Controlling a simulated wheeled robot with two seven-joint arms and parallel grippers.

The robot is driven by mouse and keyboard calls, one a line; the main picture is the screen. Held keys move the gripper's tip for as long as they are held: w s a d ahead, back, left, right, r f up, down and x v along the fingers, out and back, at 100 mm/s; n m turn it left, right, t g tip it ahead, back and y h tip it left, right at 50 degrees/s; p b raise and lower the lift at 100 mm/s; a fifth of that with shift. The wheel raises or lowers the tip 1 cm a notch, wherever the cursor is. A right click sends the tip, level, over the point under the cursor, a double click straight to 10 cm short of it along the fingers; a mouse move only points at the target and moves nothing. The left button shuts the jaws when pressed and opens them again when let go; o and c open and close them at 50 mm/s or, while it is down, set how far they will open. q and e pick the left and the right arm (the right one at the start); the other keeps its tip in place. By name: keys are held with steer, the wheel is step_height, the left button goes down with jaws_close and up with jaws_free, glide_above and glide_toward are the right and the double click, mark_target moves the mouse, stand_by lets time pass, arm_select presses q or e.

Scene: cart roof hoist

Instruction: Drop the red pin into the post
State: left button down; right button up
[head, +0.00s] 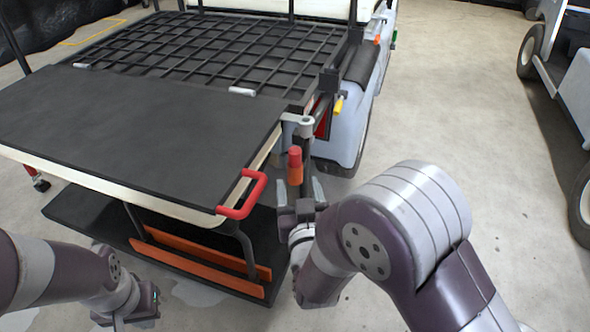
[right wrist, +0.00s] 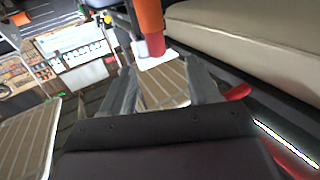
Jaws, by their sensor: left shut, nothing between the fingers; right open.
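The red pin (head: 295,158), with a red top and an orange lower part, stands upright at the cart's near right corner. Its lower end is hidden in the head view. A dark post (head: 308,172) rises just behind and right of it, below a silver bracket (head: 298,119). I cannot tell whether the pin touches the post. My right gripper (head: 300,189) is open, with one finger on each side below the pin. In the right wrist view the pin (right wrist: 150,28) shows beyond the open fingertips. My left gripper (head: 138,318) is shut and empty at the lower left.
A black panel (head: 130,125) with a red handle (head: 243,196) lies left of the pin. Behind it is a black grid rack (head: 200,50). Orange bars (head: 200,262) lie on the lower shelf. Another cart (head: 570,70) stands far right; floor between is clear.

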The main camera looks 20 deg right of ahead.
mark_target(296, 161)
steer(key=w+b, duration=0.1)
steer(key=w, duration=0.2)
steer(key=w+d+b, duration=0.1)
steer(key=w, duration=0.3)
steer(key=w+d+b, duration=0.1)
steer(key=w+b, duration=0.1)
steer(key=w, duration=0.1)
steer(key=shift+w+f, duration=0.15)
steer(key=shift+f, duration=0.2)
steer(key=shift+w+r, duration=0.1)
steer(key=shift+w, duration=0.1)
steer(key=shift+r, duration=0.1)
steer(key=c, duration=1)
steer(key=shift+c, duration=0.2)
